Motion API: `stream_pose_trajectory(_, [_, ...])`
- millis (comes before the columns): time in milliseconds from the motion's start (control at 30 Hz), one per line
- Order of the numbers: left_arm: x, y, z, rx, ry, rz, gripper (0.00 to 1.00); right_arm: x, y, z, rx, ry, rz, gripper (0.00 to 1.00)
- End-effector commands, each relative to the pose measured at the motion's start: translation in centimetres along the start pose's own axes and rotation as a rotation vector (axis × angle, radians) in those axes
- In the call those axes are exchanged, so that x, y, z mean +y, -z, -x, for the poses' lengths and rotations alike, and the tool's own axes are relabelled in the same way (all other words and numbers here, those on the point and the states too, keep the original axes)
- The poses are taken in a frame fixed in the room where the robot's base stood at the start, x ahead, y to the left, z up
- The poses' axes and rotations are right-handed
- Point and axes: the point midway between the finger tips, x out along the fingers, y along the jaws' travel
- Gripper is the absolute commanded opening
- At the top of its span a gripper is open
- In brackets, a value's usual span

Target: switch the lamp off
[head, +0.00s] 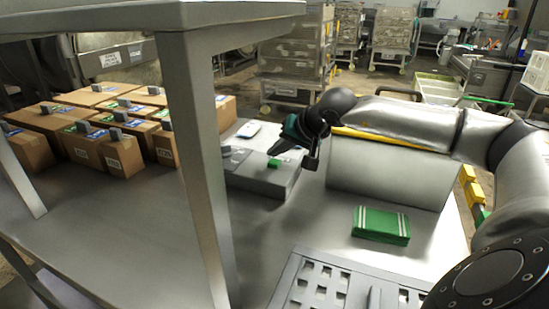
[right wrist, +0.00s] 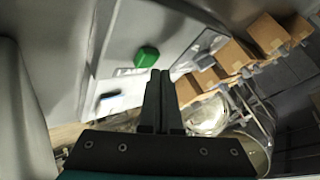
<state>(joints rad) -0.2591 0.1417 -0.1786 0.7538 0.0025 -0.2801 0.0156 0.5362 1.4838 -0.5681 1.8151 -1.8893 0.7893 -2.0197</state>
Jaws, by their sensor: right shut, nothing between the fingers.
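No lamp that I can name for sure shows. A grey box (head: 255,181) stands on the steel table, with a small green button-like piece (head: 273,163) on its top. The green piece also shows in the right wrist view (right wrist: 147,56), beside a small white label. I cannot tell whether it is lit. My right gripper (head: 273,151) is shut and empty, just above and close to the green piece, apart from it as far as I can tell. In the right wrist view its closed fingers (right wrist: 161,75) point near the green piece. My left gripper is not in view.
A steel frame post (head: 200,150) stands left of the grey box. Several brown cartons (head: 85,150) fill the left side. A green packet stack (head: 381,224) and a slotted metal tray (head: 335,275) lie nearer.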

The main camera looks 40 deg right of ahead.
Motion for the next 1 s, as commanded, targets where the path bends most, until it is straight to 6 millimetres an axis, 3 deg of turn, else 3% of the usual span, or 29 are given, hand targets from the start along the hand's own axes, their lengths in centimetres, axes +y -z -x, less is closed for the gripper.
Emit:
stream_pose_trajectory(467, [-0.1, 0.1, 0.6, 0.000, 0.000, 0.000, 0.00, -0.5, 0.5, 0.6, 0.001, 0.001, 0.000, 0.00])
stream_pose_trajectory(1000, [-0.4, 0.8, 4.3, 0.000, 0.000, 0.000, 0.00, -3.1, 3.1, 4.2, 0.001, 0.001, 0.000, 0.00])
